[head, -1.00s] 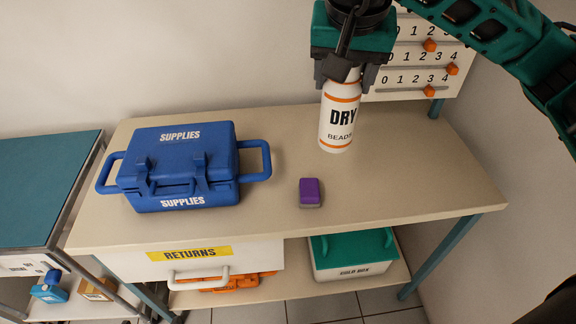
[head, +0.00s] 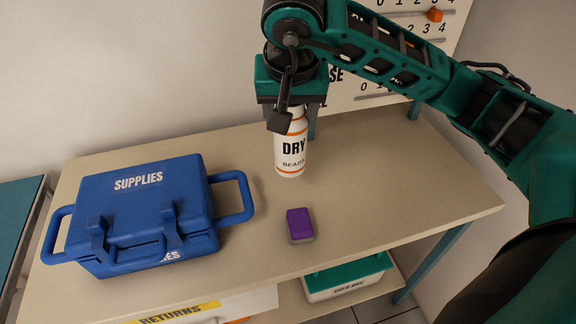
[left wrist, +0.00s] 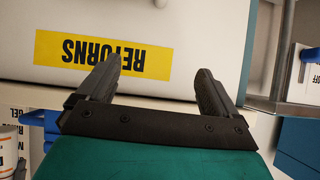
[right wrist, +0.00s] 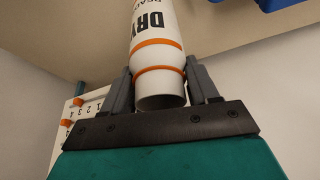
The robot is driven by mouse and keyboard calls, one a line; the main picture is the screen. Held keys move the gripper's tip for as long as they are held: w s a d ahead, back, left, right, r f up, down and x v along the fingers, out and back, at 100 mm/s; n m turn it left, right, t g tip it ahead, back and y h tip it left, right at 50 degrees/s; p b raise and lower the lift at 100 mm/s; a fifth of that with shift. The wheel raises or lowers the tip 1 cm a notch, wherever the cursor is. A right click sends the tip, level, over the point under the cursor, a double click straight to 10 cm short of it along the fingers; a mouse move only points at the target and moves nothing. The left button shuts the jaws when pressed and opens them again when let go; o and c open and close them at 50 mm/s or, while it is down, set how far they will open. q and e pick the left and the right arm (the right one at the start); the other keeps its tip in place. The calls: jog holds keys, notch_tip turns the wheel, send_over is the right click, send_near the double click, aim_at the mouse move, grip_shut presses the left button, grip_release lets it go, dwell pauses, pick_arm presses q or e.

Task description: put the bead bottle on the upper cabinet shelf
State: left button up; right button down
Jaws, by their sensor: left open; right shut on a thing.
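The bead bottle (head: 291,150) is white with orange bands and the words DRY BEADS. My right gripper (head: 289,106) is shut on the upper part of the bottle from above and holds it upright over the tabletop; I cannot tell whether its base touches. The right wrist view shows the bottle (right wrist: 157,60) between both fingers. My left gripper (left wrist: 155,90) is open and empty, facing the drawer front (left wrist: 190,25) with the yellow RETURNS label. It is not in the head view. No upper cabinet shelf can be made out.
On the bench (head: 390,205) stand a blue SUPPLIES case (head: 140,215) at left and a purple block (head: 300,225) near the middle. A green-lidded box (head: 345,277) sits on the lower shelf. A numbered slider board (head: 395,75) is on the wall behind. The bench's right side is clear.

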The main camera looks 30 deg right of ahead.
aim_at(290, 161)
notch_tip(290, 161, down, 11)
jog(key=shift+f, duration=0.15)
dwell(0.4)
jog(key=shift+f+b, duration=0.15)
jog(key=shift+b, duration=0.15)
jog(key=shift+c, duration=1.4)
grip_release()
